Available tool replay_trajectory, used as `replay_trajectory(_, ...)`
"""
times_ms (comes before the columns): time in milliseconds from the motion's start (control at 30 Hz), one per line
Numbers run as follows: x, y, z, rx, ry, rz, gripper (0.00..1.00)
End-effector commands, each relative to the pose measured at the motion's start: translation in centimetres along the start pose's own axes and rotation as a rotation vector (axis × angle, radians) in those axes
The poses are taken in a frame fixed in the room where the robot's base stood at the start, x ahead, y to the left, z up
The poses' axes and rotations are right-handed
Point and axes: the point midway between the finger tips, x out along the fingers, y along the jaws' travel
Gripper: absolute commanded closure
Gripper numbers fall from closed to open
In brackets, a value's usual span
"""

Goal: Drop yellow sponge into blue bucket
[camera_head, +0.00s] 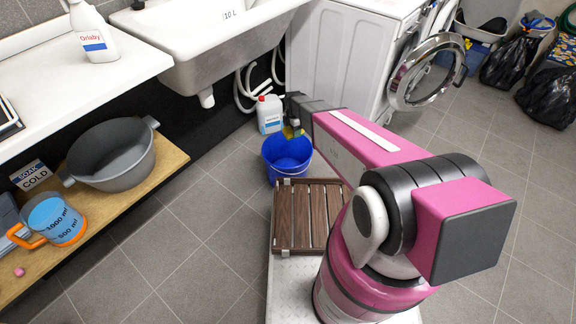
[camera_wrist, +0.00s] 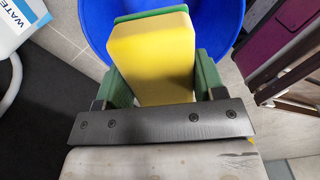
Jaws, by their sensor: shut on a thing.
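The yellow sponge (camera_wrist: 150,60) has a green layer along its far edge and sits between the two green fingers of my gripper (camera_wrist: 158,80) in the wrist view. My gripper is shut on it. The blue bucket (camera_wrist: 228,20) lies beyond and under the sponge in that view; the sponge overlaps its opening. In the head view the blue bucket (camera_head: 287,160) stands on the floor, and my gripper (camera_head: 291,132) is over its far rim. Only a small yellow bit of the sponge shows there. The bucket's bottom is partly hidden in the wrist view.
A white jug with a red cap (camera_head: 270,115) stands just behind the bucket. A slatted wooden rack (camera_head: 306,217) is just in front of it. The washing machine (camera_head: 340,60) with its open door (camera_head: 427,72) is behind right. A shelf with a grey tub (camera_head: 112,155) is left.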

Motion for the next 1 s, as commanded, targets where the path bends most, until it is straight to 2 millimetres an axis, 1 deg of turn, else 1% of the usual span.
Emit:
replay_trajectory(33, 1.4, 0.1, -0.4, -0.044, 0.0, -0.001, 0.59)
replay_trajectory(133, 3.0, 0.0, -1.0, -0.114, 0.0, -0.001, 0.59)
replay_trajectory(233, 3.8, 0.0, -1.3, -0.151, 0.0, 0.001, 0.59)
replay_trajectory(467, 4.9, -0.1, -1.4, -0.161, 0.0, 0.0, 0.59)
replay_trajectory(567, 5.7, 0.0, -1.4, -0.16, 0.0, 0.0, 0.59)
replay_trajectory(800, 8.3, 0.0, -1.4, -0.159, 0.0, 0.0, 0.59)
replay_trajectory(1000, 9.8, 0.0, -1.4, -0.159, 0.0, 0.001, 0.59)
